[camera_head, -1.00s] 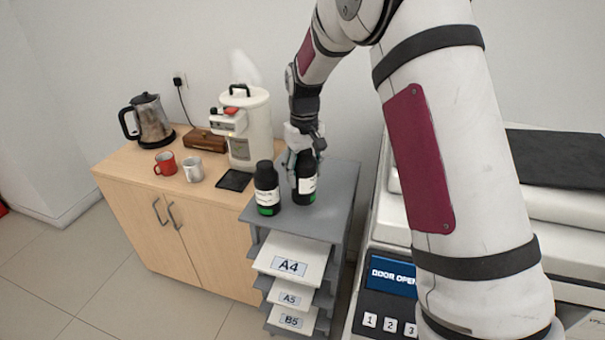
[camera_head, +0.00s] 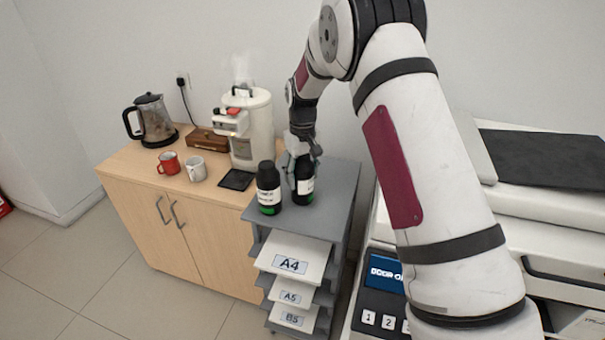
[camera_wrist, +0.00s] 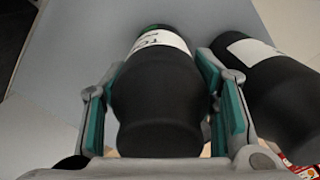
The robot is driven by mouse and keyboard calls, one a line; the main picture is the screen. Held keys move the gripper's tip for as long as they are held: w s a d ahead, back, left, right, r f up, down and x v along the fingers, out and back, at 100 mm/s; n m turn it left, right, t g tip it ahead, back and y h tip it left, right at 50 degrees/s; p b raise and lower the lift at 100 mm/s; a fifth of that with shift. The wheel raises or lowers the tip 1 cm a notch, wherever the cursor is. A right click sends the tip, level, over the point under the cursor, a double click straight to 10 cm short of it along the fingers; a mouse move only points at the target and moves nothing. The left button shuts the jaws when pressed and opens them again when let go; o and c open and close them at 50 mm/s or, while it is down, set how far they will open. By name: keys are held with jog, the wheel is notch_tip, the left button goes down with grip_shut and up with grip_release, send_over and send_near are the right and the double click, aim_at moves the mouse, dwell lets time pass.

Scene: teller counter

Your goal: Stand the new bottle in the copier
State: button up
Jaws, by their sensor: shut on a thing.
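Two black bottles with white labels and green bands stand on top of the grey paper rack. My gripper (camera_head: 302,165) is shut on the right bottle (camera_head: 304,186), upright on or just above the rack top. In the wrist view that bottle (camera_wrist: 158,100) sits between the two teal-padded fingers. The left bottle (camera_head: 268,190) stands close beside it, and it also shows at the right of the wrist view (camera_wrist: 275,90). The copier (camera_head: 560,235) is at the right, partly hidden by my arm. Its blue screen (camera_head: 384,273) is partly covered; only part of its text reads.
The grey rack (camera_head: 335,200) holds paper trays marked A4 (camera_head: 290,264), A5 and B5. A wooden cabinet (camera_head: 210,220) at left carries a kettle (camera_head: 152,120), a red mug (camera_head: 168,162), a white mug (camera_head: 194,170) and a steaming coffee machine (camera_head: 247,125).

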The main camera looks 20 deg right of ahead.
jog(key=shift+f, duration=0.15)
jog(key=o, duration=1.4)
